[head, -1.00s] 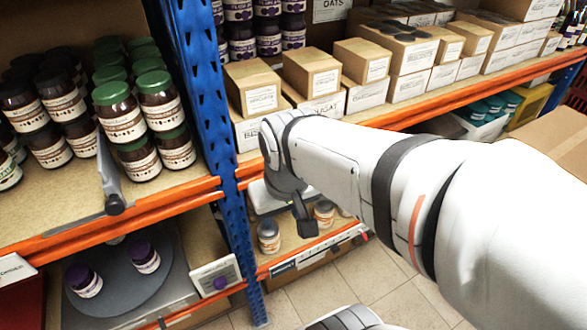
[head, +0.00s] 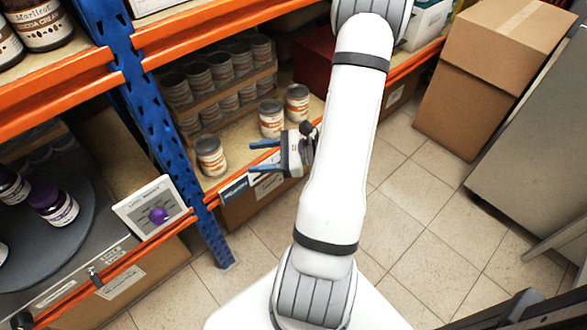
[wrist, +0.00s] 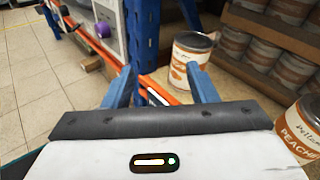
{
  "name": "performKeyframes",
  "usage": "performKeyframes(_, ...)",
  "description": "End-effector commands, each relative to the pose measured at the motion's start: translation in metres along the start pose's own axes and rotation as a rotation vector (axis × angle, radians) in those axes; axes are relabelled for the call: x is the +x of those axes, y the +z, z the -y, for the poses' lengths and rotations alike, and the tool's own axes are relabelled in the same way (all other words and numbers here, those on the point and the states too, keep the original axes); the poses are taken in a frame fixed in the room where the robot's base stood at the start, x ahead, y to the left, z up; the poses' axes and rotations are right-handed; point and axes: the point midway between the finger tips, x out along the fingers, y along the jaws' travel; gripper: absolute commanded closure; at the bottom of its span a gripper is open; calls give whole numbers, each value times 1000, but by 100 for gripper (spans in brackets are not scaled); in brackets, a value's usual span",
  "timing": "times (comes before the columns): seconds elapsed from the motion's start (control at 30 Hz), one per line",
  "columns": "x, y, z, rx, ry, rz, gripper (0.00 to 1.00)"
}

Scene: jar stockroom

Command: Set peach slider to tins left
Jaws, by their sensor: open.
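Three loose peach tins stand near the front of the lower shelf in the head view: a left tin (head: 211,156), a middle tin (head: 271,119) and a right tin (head: 298,103). A tin (wrist: 188,62) and part of another, marked PEACH (wrist: 302,128), show in the wrist view. A pale and dark strip (head: 234,190) runs along the shelf's front edge, partly hidden by my gripper. I cannot make out the slider on it. My gripper (head: 252,157) is open and empty, fingers pointing left, in front of the shelf edge. In the wrist view the fingers (wrist: 160,78) straddle the orange edge.
Several more tins (head: 222,68) stand behind a cardboard strip. A blue upright (head: 160,125) stands left of the tins, with a purple-knobbed panel (head: 150,208) beyond it. A cardboard box (head: 490,80) stands right. The tiled floor (head: 415,225) has free room.

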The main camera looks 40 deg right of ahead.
Motion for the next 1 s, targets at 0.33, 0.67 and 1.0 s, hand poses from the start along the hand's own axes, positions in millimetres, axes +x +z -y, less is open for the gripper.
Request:
performKeyframes(0.33,-92,-185,36,351,-691,159,48)
performKeyframes(0.67,-105,-214,45,399,-819,178,48)
performKeyframes(1.0,-71,-214,81,397,-815,177,48)
